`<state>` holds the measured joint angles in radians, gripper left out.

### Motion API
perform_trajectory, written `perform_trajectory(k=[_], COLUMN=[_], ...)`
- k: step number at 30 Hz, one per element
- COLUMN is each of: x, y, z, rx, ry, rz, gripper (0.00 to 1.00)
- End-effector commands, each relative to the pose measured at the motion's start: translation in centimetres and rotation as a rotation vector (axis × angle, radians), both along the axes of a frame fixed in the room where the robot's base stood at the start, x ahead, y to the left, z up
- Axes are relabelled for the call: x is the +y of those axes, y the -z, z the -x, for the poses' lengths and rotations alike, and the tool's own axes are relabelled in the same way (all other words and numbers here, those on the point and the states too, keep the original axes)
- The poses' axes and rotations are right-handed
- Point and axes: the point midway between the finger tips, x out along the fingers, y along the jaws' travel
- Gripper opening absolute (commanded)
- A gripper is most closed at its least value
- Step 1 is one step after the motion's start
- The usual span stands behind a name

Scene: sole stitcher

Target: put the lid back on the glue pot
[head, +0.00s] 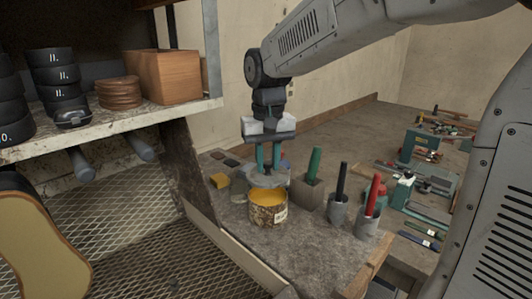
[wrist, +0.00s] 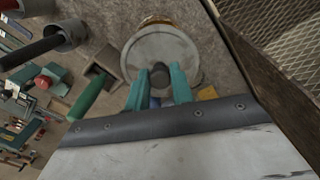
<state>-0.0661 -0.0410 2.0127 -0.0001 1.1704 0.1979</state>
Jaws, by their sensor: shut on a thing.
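The glue pot (head: 268,212) stands open on the bench in the head view, with yellow-orange glue showing at its top and a worn label on its side. My gripper (head: 268,168) is shut on the dark knob of the round grey lid (head: 272,183). The lid is above and slightly behind the pot's mouth, apart from the front rim. In the wrist view the lid (wrist: 160,50) is below my gripper (wrist: 160,76), with the knob between the green fingers. The lid hides most of the pot there; a bit of the pot (wrist: 156,20) shows past its far edge.
Right of the pot stand a grey block with a green-handled tool (head: 314,165), a black-handled tool (head: 341,183) and a red-handled tool (head: 373,196) in holders. A yellow block (head: 220,181) lies to the left.

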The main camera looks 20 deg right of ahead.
Motion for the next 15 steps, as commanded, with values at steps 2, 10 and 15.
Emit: perform_trajectory(k=[2,10,15], x=[0.0,0.0,0.0], y=[0.9,3.3,4.1], z=[0.0,0.0,0.0], rx=[0.002,0.001,0.0], ry=[0.001,0.0,0.0], rz=[0.0,0.0,0.0], gripper=[0.01,0.01,0.01])
